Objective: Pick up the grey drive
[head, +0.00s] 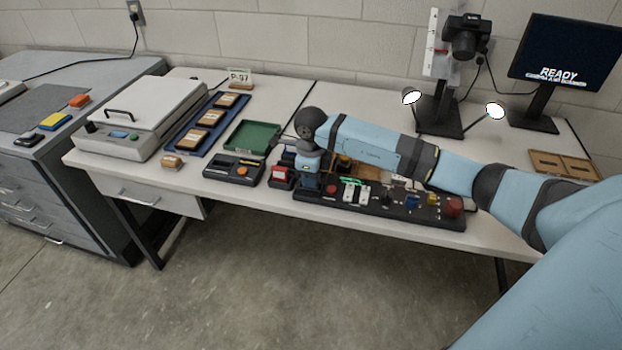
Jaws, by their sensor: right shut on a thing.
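My right gripper (309,186) points down at the middle of the table, between a small red box (281,177) and the left end of a black control panel (378,211). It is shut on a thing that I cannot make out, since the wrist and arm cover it. I cannot pick out a grey drive with certainty anywhere in this view. My left gripper is not in view.
The white table (225,205) holds a black tray (234,170), a green tray (253,136), a blue tray (186,146) with wooden blocks, and a white lidded machine (140,115). A camera stand (437,115) and monitor (567,55) stand behind at right.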

